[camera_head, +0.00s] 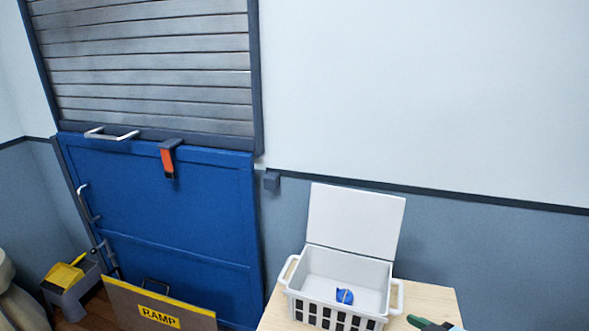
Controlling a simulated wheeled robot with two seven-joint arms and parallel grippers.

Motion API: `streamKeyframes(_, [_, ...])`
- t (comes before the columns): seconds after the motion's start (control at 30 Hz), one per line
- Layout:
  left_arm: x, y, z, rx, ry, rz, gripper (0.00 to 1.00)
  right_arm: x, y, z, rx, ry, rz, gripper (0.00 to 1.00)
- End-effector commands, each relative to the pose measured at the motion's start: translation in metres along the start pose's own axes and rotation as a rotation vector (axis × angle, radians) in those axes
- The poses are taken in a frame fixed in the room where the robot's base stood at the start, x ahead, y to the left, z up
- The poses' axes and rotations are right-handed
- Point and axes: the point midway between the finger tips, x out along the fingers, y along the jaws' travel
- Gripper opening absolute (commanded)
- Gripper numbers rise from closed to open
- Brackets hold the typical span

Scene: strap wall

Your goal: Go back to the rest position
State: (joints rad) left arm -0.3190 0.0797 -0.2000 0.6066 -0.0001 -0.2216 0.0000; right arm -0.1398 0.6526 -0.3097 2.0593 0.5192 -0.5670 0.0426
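Neither of my grippers shows in the head view, so I cannot see how they stand or whether they hold anything. A white basket (315,284) with its lid (355,222) raised stands on a light wooden table (436,296) at the bottom right. A small blue item (344,296) lies inside the basket. A blue door panel (160,215) stands below a grey slatted shutter (150,75). An orange and dark strap (168,160) hangs at the panel's top edge.
A board marked RAMP (158,315) leans before the panel. A grey bin with yellow parts (68,278) stands at the lower left. A green and dark object (428,323) is cut off at the bottom right. A pale handle (110,134) is on the shutter's bottom edge.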

Motion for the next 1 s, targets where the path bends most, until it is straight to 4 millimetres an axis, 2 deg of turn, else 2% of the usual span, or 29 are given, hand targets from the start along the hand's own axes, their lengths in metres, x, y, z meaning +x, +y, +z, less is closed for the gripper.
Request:
streamKeyframes(0.03, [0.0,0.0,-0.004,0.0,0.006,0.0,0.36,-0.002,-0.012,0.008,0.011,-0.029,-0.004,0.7])
streamKeyframes(0.17, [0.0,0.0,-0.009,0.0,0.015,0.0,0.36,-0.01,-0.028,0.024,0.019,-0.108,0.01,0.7])
streamKeyframes(0.33, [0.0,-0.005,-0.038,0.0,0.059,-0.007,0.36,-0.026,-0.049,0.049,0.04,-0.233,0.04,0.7])
streamKeyframes(0.43, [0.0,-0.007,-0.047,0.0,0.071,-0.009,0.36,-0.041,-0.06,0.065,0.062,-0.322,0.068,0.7])
streamKeyframes(0.5, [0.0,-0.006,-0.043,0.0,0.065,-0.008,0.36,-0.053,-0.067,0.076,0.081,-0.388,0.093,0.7])
streamKeyframes(0.7, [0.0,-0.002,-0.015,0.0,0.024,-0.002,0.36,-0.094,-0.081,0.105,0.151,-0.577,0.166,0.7])
streamKeyframes(0.97, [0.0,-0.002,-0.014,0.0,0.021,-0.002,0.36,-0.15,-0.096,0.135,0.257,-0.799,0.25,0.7])
streamKeyframes(1.0, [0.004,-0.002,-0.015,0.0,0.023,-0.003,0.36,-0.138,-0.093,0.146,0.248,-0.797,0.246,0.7])
